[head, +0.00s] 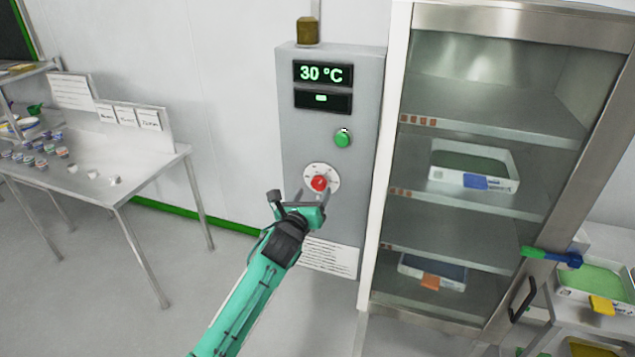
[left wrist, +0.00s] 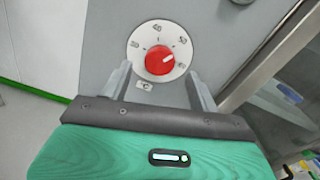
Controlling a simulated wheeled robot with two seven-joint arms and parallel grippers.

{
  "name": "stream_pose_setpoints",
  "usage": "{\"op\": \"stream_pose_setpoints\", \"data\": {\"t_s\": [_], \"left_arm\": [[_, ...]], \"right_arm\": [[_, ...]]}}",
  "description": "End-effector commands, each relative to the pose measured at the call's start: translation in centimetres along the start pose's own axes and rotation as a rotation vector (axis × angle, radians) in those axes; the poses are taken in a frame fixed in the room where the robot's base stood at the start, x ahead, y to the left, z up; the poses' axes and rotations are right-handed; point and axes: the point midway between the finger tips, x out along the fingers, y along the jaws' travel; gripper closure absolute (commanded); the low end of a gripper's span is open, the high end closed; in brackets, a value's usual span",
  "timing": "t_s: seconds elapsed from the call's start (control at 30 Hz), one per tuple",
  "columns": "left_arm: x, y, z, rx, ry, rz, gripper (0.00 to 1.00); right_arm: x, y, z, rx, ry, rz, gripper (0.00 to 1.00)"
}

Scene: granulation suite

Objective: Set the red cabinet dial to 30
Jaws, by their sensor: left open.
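The red dial (head: 319,183) sits on a round white scale plate low on the grey control cabinet (head: 345,220). The cabinet display (head: 323,73) reads 30 °C. My left gripper (head: 313,192) is open just in front of and below the dial. In the left wrist view its two fingers stand apart on either side below the dial, and nothing is between them. My right gripper is not seen.
A green button (head: 343,139) is above the dial, and a dark amber lamp (head: 307,31) tops the cabinet. A glass-door drying cabinet (head: 400,180) with trays stands close on the right. A steel table (head: 130,190) with small cups stands left; floor between is clear.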

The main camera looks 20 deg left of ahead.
Motion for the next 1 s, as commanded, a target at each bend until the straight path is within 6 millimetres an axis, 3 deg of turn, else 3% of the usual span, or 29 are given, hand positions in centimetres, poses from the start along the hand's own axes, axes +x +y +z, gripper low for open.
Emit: {"op": "stream_pose_setpoints", "data": {"t_s": [0.1,0.3,0.73,0.77,0.9,1.0], "left_arm": [[2.0,-0.1,0.2,-0.002,0.001,0.001,0.39],[4.0,0.0,0.1,-0.001,0.0,0.0,0.39],[4.8,0.0,-0.1,0.0,0.001,0.0,0.39],[4.8,0.0,-0.1,0.0,0.001,0.0,0.41],[4.8,0.0,-0.1,0.0,0.001,0.0,0.68],[4.8,0.0,-0.1,0.0,0.001,0.0,0.83]], "right_arm": [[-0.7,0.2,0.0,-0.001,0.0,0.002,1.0],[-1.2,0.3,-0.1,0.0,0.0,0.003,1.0],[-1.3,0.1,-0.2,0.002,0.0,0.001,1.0],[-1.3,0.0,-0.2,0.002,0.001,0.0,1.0],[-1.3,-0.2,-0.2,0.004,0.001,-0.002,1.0],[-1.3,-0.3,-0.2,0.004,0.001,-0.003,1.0]]}}
